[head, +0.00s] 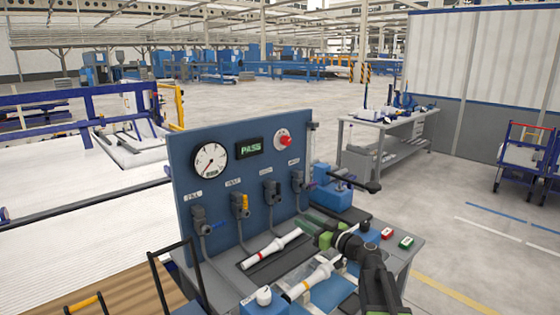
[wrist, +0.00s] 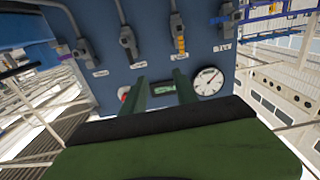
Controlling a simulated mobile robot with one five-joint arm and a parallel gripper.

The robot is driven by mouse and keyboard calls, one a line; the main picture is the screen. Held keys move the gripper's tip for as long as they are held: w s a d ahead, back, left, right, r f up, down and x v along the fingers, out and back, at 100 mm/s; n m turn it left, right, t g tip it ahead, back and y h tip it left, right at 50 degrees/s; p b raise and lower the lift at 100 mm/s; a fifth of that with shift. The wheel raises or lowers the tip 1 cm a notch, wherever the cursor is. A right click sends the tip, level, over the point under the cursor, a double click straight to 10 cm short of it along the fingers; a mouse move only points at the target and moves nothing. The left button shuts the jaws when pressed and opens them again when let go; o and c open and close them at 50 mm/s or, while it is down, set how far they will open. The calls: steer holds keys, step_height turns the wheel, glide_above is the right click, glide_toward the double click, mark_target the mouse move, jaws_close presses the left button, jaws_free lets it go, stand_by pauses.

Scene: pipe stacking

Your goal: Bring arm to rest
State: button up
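My gripper (head: 308,226) reaches over the bench in front of the blue test panel (head: 240,190). In the wrist view its two green fingers (wrist: 160,82) stand apart with nothing between them, pointing toward the upside-down panel. A white pipe with a red band (head: 272,246) lies on a dark mat left of the gripper. A second white pipe with a yellow band (head: 308,283) lies nearer, below the gripper. My arm hides part of the bench's right side.
The panel carries a gauge (head: 209,160), a "PASS" display (head: 249,146), a red knob (head: 283,139) and several grey valves. A blue vise-like device (head: 338,193) stands behind the gripper. Red and green buttons (head: 406,242) sit at the right edge. Another workbench (head: 385,125) stands beyond open floor.

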steer(key=s+a+f+g+h+p, duration=0.1)
steer(key=s+f+g, duration=0.1)
steer(key=s+f, duration=0.2)
steer(key=s+a+f+m+g+h, duration=0.1)
steer(key=s+f+g, duration=0.2)
steer(key=s+f, duration=0.1)
steer(key=s+a+f+g+h+p, duration=0.1)
steer(key=s+a+f+g, duration=0.1)
steer(key=s+f+g, duration=0.1)
steer(key=shift+s+f+m+p, duration=0.3)
steer(key=shift+s+f, duration=0.6)
steer(key=shift+s, duration=0.05)
steer(key=s+d+f+m+g+h+p, duration=0.1)
steer(key=s+d+f+m+g+h, duration=0.1)
steer(key=s, duration=0.5)
steer(key=s+d+f+m+g+h+p, duration=0.1)
steer(key=s+d+f+m+g+h, duration=0.2)
steer(key=d, duration=0.6)
steer(key=s+f+m+h, duration=0.1)
steer(key=s+m+h, duration=0.1)
steer(key=s+h, duration=0.1)
steer(key=shift+s+d+f+h, duration=0.2)
steer(key=shift+s+h, duration=0.15)
steer(key=shift+h, duration=0.15)
